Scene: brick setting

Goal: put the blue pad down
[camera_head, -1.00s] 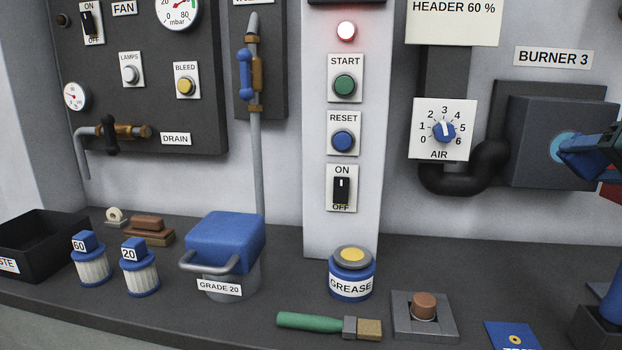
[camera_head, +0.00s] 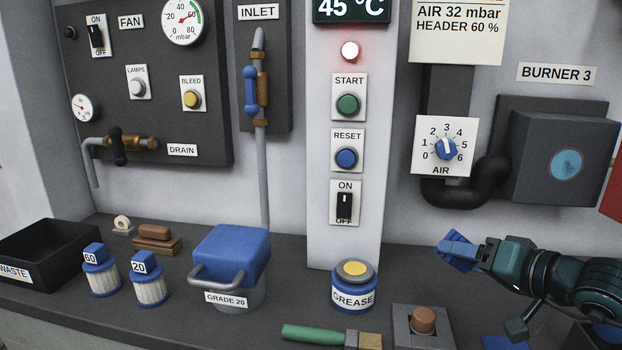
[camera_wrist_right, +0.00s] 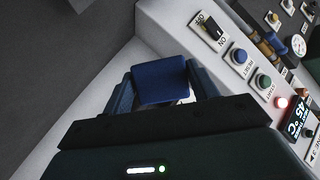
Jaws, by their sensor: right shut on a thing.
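The blue pad (camera_wrist_right: 160,82) is a small blue block between the two fingers of my right gripper (camera_wrist_right: 161,92) in the right wrist view. My right gripper (camera_head: 458,250) is shut on it. In the head view the gripper comes in from the right and is above the counter, in front of the wall below the air dial. There the pad and the blue fingers are hard to tell apart. The pad appears clear of the counter. My left gripper is not in view.
The dark counter (camera_head: 300,318) holds a grease pot (camera_head: 354,290), a grey block with a brown knob (camera_head: 423,320), a green-handled brush (camera_head: 318,334) and a blue-lidded bin (camera_head: 232,258). A black waste box (camera_head: 45,250) stands at the left. Bare counter shows right of the grease pot.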

